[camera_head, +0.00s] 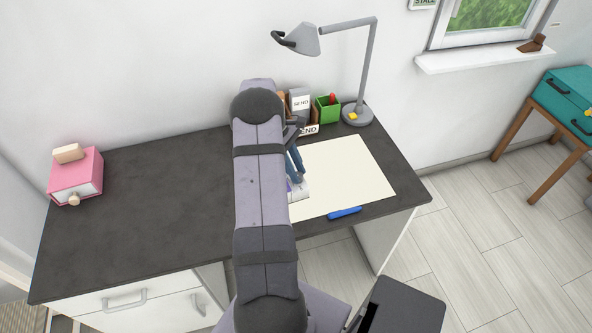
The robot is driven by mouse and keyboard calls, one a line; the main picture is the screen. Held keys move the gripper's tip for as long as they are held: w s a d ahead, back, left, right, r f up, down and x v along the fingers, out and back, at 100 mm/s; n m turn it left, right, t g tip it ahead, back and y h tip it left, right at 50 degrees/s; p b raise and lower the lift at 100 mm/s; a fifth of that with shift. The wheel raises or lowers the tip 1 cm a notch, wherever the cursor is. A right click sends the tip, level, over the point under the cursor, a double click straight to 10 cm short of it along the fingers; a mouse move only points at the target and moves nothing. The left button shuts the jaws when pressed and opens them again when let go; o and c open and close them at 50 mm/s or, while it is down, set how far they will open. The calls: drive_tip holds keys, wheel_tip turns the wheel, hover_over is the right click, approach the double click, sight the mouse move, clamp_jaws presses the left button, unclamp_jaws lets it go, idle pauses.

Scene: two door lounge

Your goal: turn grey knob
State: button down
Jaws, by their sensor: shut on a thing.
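I cannot make out a grey knob; my arm covers much of the middle of the desk. My gripper (297,176) shows only in part, just right of my arm, with its dark blue fingers pointing down. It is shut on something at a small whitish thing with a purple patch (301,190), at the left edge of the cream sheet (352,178). The left part of that thing is hidden behind my arm, and the exact grip is too small to tell.
A grey lamp (368,70) stands at the dark desk's (150,220) back right, beside a green holder (328,109) and SEND-labelled box (300,101). A blue pen (345,213) lies near the front edge. A pink box (77,178) stands left; the desk between is clear.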

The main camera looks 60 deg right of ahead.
drive_tip(key=m, duration=0.2)
drive_tip(key=m+y, duration=0.1)
drive_tip(key=shift+d+m, duration=0.2)
drive_tip(key=shift+m, duration=0.2)
drive_tip(key=m+y, duration=0.1)
drive_tip(key=m, duration=0.1)
drive_tip(key=m+t+y+b, duration=0.1)
drive_tip(key=m, duration=0.1)
drive_tip(key=shift+s+d+m, duration=0.1)
drive_tip(key=shift+d+m, duration=0.05)
drive_tip(key=shift+m, duration=0.15)
drive_tip(key=m+t+y, duration=0.1)
drive_tip(key=m, duration=0.3)
drive_tip(key=shift+s+d, duration=0.1)
drive_tip(key=shift+s+m+t, duration=0.1)
drive_tip(key=shift+m+t, duration=0.7)
drive_tip(key=shift+m, duration=0.9)
drive_tip(key=shift+y, duration=0.3)
drive_tip(key=c, duration=1.5)
unclamp_jaws()
